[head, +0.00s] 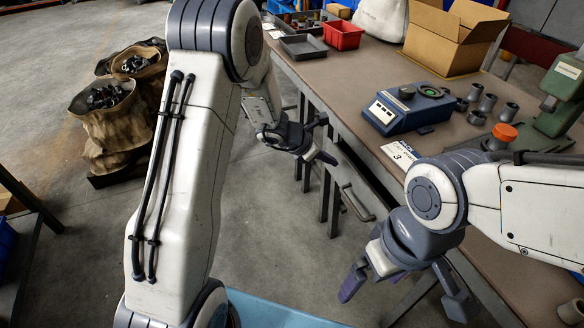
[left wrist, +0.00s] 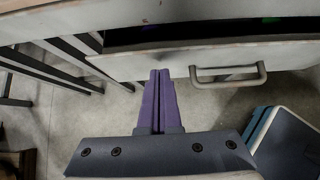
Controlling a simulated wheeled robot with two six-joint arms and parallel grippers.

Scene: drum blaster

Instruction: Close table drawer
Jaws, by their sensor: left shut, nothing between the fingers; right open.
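The table drawer shows in the left wrist view as a pale, worn front panel (left wrist: 135,65) with a grey bar handle (left wrist: 228,79). A dark gap behind its top edge shows it standing partly open. In the head view the handle (head: 358,203) is below the table's near edge. My left gripper (head: 328,159) is shut and empty beside the drawer. In the left wrist view its purple fingers (left wrist: 160,75) point at the panel, left of the handle; I cannot tell whether they touch it. My right gripper (head: 405,292) is open and empty, low in front of the table.
The brown table (head: 345,80) carries a blue device (head: 408,108), grey cups (head: 488,103), a red bin (head: 342,35) and a cardboard box (head: 452,40). Filled sacks (head: 108,125) stand on the floor at left. The floor in front of the drawer is clear.

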